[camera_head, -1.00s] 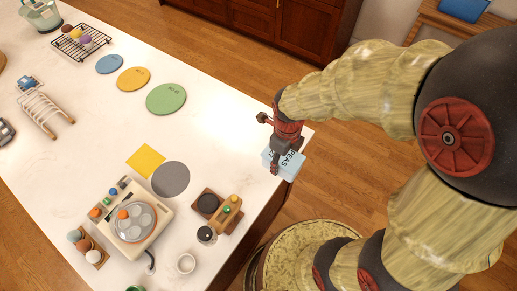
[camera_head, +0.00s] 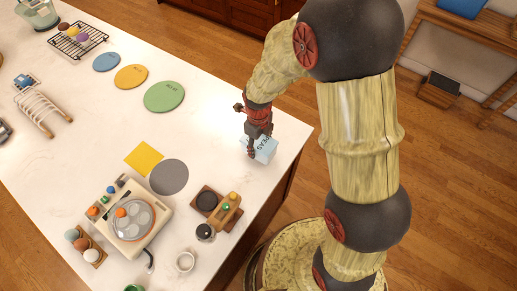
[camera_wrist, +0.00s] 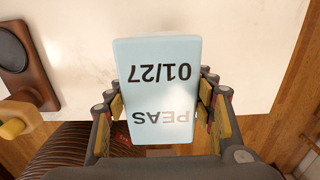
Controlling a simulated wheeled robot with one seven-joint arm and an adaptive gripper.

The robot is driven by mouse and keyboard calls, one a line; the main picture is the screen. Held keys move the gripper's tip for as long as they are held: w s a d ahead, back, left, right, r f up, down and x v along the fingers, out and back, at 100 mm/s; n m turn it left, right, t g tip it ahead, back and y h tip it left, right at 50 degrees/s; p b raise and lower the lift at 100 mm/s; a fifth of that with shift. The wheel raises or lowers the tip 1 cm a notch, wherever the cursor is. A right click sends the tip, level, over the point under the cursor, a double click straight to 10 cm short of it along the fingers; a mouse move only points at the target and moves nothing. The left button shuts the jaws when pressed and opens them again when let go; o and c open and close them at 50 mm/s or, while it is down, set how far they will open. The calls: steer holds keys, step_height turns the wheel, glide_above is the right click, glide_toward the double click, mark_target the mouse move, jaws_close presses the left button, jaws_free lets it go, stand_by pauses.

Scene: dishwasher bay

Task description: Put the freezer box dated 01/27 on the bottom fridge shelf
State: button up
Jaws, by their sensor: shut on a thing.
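The freezer box (camera_head: 262,149) is pale blue. In the wrist view the box (camera_wrist: 160,95) shows the upside-down print "PEAS" and "01/27" on its face. My gripper (camera_head: 256,150) is shut on the box, with its fingers on both sides of it; the gripper also shows in the wrist view (camera_wrist: 162,125). In the head view the box appears over the right edge of the white counter (camera_head: 215,130). I cannot tell whether it touches the counter. No fridge shelf is recognisable in view.
A green disc (camera_head: 164,97), a grey disc (camera_head: 169,177) and a yellow square (camera_head: 144,159) lie left of my gripper. A wooden stand (camera_head: 216,209) with a black round pad is nearer. A wooden shelf unit (camera_head: 480,50) stands at upper right.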

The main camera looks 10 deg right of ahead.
steer(key=shift+f, duration=1.45)
steer(key=shift+f, duration=0.1)
steer(key=shift+f, duration=0.15)
steer(key=o, duration=1.5)
